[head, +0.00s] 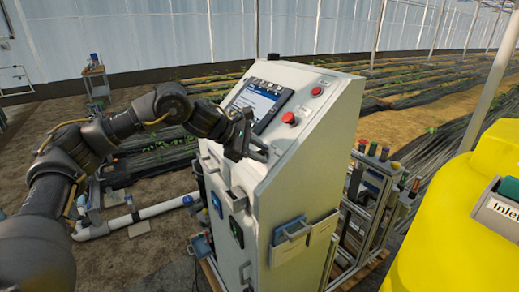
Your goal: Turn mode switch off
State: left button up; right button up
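A grey control cabinet (285,190) stands in the middle of the head view, with a sloped panel at its top. My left gripper (255,148) is in front of this panel, below the screen (260,104). Its fingers are close to the panel; I cannot tell whether they touch it or how far apart they are. I cannot make out the mode switch; my gripper and wrist cover part of the panel. My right gripper is not in view.
A red button (289,118) and another red button (317,91) sit on the panel's right side. The cabinet front bears a blue fitting (236,201). A white pipe (150,211) runs low at left. A yellow tank (455,225) fills the right.

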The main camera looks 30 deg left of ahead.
pick_arm(q)
jog(key=shift+c, duration=0.9)
grip_shut()
jog(key=n+b, duration=0.2)
jog(key=n, duration=0.1)
jog(key=shift+f+t, duration=0.1)
jog(key=shift+t, duration=0.3)
jog(key=n+b, duration=0.1)
jog(key=n, duration=0.3)
jog(key=shift+t+y, duration=0.3)
jog(key=shift+y, duration=0.1)
jog(key=n, duration=0.3)
jog(key=shift+w+r+n+y, duration=0.1)
jog(key=shift+r+n+y, duration=0.1)
jog(key=shift+n+y, duration=0.2)
jog(key=shift+a+n+t+y+p, duration=0.15)
jog(key=shift+n+t+y+p, duration=0.3)
jog(key=shift+n, duration=1.35)
jog(key=shift+f+n+p, duration=0.1)
jog(key=shift+n+p, duration=0.3)
jog(key=shift+n, duration=0.4)
